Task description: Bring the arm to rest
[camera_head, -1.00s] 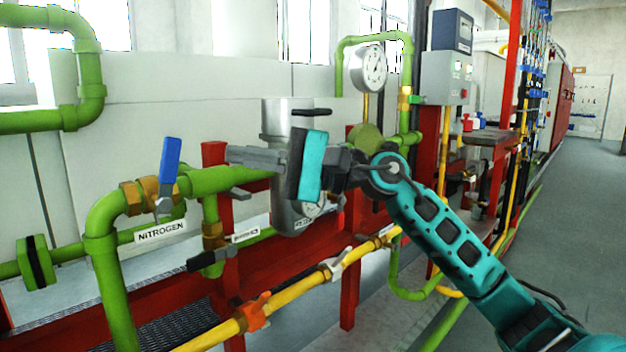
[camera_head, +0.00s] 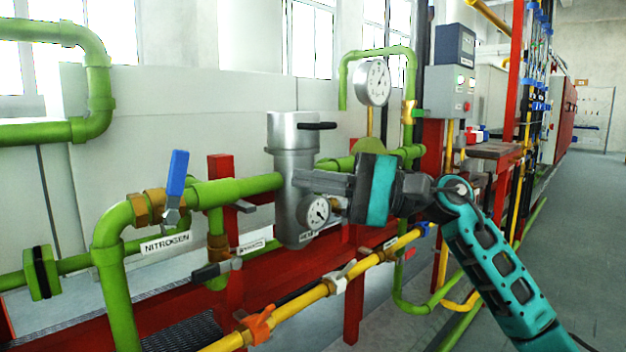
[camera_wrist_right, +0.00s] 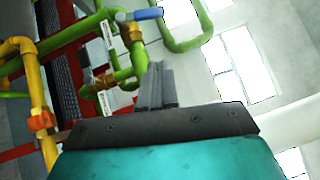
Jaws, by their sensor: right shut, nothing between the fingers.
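My right gripper (camera_head: 306,181) is shut and empty. In the head view it points left, in front of the grey metal cylinder (camera_head: 292,133) with a small dial, and hides part of it. I cannot tell whether it touches the cylinder. My teal right arm comes in from the lower right. In the right wrist view the closed fingers (camera_wrist_right: 156,85) point up, with green pipes and the blue-handled valve behind them. My left gripper is not in view.
A valve with a blue handle (camera_head: 177,174) sits on the green pipe by the NITROGEN label (camera_head: 167,243). A yellow pipe (camera_head: 311,294) with an orange valve (camera_head: 258,325) runs below. A dial gauge (camera_head: 373,82) and grey box (camera_head: 449,91) stand behind. The floor at right is clear.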

